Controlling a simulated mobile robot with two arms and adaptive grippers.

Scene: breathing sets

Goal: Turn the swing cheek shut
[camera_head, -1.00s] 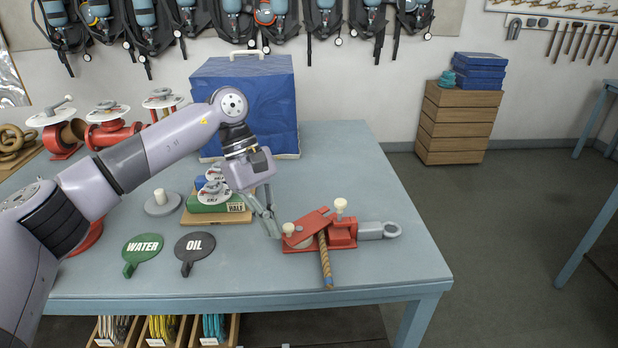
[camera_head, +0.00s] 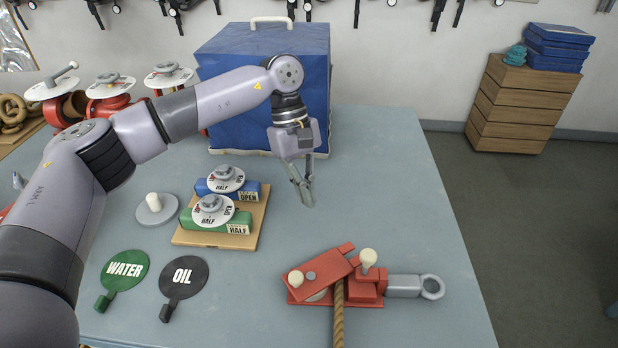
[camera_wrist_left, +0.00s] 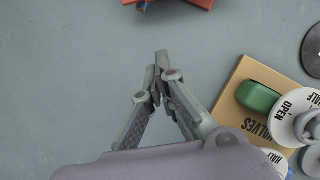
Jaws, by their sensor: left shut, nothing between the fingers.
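The red swing cheek (camera_head: 327,271) is the upper plate of a red pulley block (camera_head: 366,298) on the table. It lies slanted, its right end swung toward the back, askew to the base beneath. A cream knob (camera_head: 295,279) stands at its left end and another cream knob (camera_head: 368,258) on the block's right part. A brown rope (camera_head: 339,315) runs out of the block toward the front. My left gripper (camera_head: 309,204) is shut and empty, behind the block and apart from it. It also shows shut in the wrist view (camera_wrist_left: 161,56). My right gripper is not in view.
A wooden board (camera_head: 262,222) with blue and green valve blocks stands left of my gripper. WATER (camera_head: 125,268) and OIL (camera_head: 184,276) paddles lie at the front left. A blue case (camera_head: 265,60) stands behind. The table (camera_head: 400,190) is clear behind and right of the block.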

